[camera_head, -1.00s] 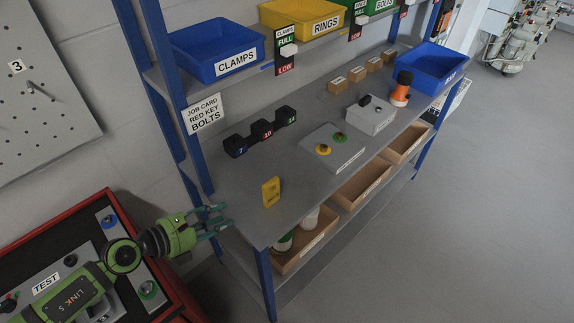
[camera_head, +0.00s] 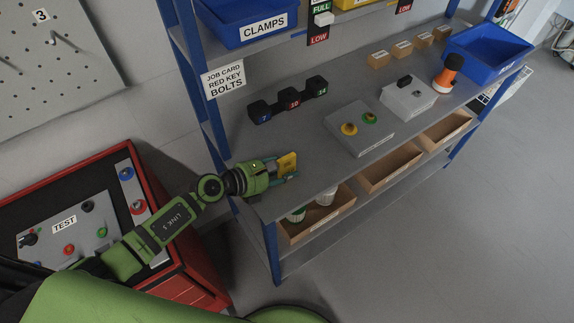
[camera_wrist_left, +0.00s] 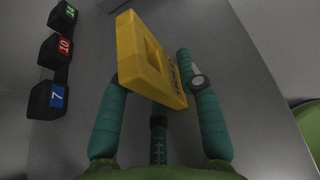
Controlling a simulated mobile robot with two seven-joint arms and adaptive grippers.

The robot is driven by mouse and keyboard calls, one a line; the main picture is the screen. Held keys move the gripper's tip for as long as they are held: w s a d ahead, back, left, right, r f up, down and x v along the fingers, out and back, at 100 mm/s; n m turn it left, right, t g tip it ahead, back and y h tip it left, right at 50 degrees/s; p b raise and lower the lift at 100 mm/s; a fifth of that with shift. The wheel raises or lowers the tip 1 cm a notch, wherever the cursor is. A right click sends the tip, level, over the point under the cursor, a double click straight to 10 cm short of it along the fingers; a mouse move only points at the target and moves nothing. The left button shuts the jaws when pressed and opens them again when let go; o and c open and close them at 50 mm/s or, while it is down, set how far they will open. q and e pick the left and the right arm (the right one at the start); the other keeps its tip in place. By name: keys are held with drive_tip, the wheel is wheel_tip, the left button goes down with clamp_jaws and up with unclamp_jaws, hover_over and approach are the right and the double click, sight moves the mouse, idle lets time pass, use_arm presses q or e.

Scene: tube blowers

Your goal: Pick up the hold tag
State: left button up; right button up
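The hold tag is a yellow block-like tag (camera_head: 288,162) standing near the left end of the grey shelf top. My left gripper (camera_head: 282,168) has its teal fingers on either side of it. In the left wrist view the tag (camera_wrist_left: 146,62) rises tilted between the spread fingers (camera_wrist_left: 155,95), with a recessed face and small dark lettering on its side. The fingers look open around the tag; a firm grip on it does not show. The left finger overlaps the tag's edge, so contact there is unclear. My right gripper is not in view.
Black numbered blocks (camera_head: 289,100) stand behind the tag, also visible in the wrist view (camera_wrist_left: 50,75). A grey box with yellow and green buttons (camera_head: 358,128) sits to the right. A blue rack post (camera_head: 203,85) stands behind left. Open bins (camera_head: 318,225) lie below.

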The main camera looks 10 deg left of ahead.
use_arm(q)
clamp_jaws()
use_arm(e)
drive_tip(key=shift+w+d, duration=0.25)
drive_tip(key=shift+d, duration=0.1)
